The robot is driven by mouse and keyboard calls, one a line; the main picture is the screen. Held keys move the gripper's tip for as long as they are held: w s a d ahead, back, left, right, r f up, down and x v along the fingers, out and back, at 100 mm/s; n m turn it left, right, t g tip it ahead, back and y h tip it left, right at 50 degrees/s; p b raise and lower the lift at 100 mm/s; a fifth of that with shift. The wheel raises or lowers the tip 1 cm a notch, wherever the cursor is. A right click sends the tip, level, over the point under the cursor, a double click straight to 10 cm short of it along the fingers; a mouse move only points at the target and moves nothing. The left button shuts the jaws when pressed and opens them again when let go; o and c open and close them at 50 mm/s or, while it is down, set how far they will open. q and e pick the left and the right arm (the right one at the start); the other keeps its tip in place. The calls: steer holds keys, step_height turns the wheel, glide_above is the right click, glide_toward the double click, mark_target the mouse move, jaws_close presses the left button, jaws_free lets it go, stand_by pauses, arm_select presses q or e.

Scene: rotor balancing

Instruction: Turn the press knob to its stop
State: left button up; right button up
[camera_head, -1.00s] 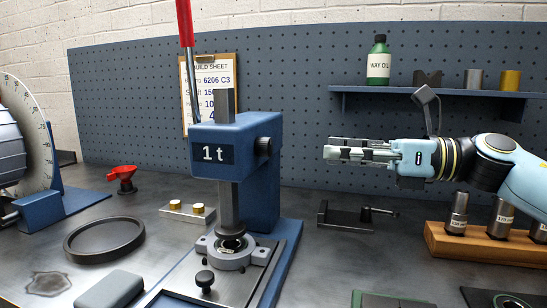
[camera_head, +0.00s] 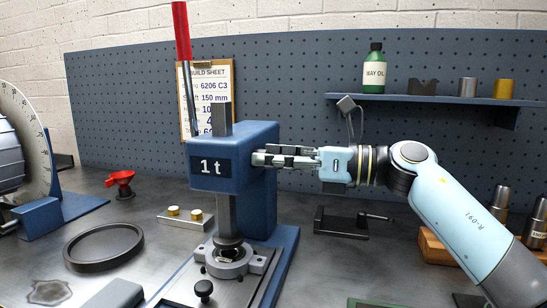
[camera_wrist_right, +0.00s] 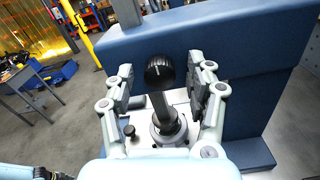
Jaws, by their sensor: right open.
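The blue arbor press (camera_head: 232,142) stands on the bench with a "1 t" label on its head. Its black ribbed knob (camera_wrist_right: 159,70) has a pale index line and sits on the press head's side, facing my right wrist camera. My right gripper (camera_head: 258,159) is at that side of the head, and its fingers hide the knob in the head view. In the wrist view my right gripper (camera_wrist_right: 163,82) is open, with its fingers on either side of the knob and gaps to both. My left gripper is not in view.
The press ram (camera_head: 227,215) comes down over a grey ring fixture (camera_head: 228,262) below. A red-handled lever (camera_head: 182,35) rises above the head. A black fixture with a small handle (camera_head: 341,222) stands on the bench under my right arm. A shelf (camera_head: 430,97) holds a green bottle.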

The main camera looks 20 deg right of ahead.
jaws_close()
steer(key=shift+w+d+m+p, duration=0.1)
steer(key=shift+m+p, duration=8.45)
steer(key=shift+m, duration=0.45)
steer(key=shift+f, duration=0.15)
jaws_free()
steer(key=v, duration=1.2)
